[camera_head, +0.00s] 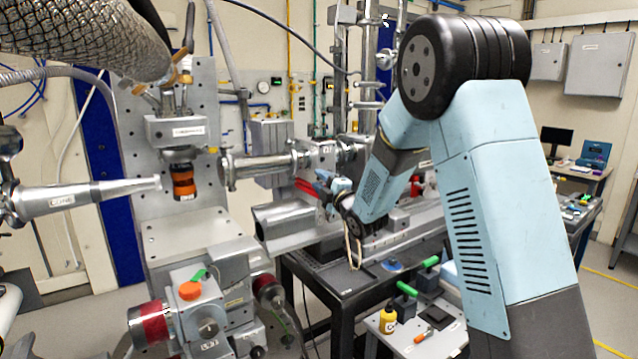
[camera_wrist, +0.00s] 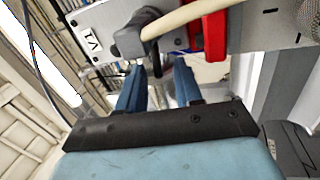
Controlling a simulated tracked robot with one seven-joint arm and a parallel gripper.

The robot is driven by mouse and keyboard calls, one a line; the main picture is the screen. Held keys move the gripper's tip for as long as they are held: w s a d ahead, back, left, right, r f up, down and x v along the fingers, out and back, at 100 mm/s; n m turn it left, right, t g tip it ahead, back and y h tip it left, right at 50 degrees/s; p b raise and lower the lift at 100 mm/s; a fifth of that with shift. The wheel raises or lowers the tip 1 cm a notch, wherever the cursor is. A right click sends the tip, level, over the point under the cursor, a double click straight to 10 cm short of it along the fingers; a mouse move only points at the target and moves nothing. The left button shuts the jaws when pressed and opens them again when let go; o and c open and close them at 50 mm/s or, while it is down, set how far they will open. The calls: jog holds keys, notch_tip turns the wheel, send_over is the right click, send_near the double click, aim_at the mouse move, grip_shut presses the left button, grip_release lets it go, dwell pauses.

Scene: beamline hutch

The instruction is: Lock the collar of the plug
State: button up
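A black plug (camera_wrist: 133,38) with a thick beige cable (camera_wrist: 185,18) shows at the top of the wrist view, beside a pale box labelled V1. Its collar cannot be told apart from the rest of the dark plug. My gripper (camera_wrist: 160,72) has two blue fingers that stand apart, with a gap between them. The fingertips are close to the plug and partly overlap its lower dark part; I cannot tell whether they touch it. In the head view my gripper (camera_head: 335,186) is small, at the beamline beyond my arm, and the beige cable (camera_head: 352,248) hangs in a loop below it.
A red part (camera_wrist: 214,35) is close to the right of the plug. In the head view, a black bench (camera_head: 345,290) stands below my gripper. A side table (camera_head: 400,345) holds a yellow bottle (camera_head: 387,320) and green-handled tools. A metal cone (camera_head: 85,195) and steel plate stand at left.

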grip_shut()
dwell(0.3)
dwell(0.3)
jog(key=shift+m, duration=0.4)
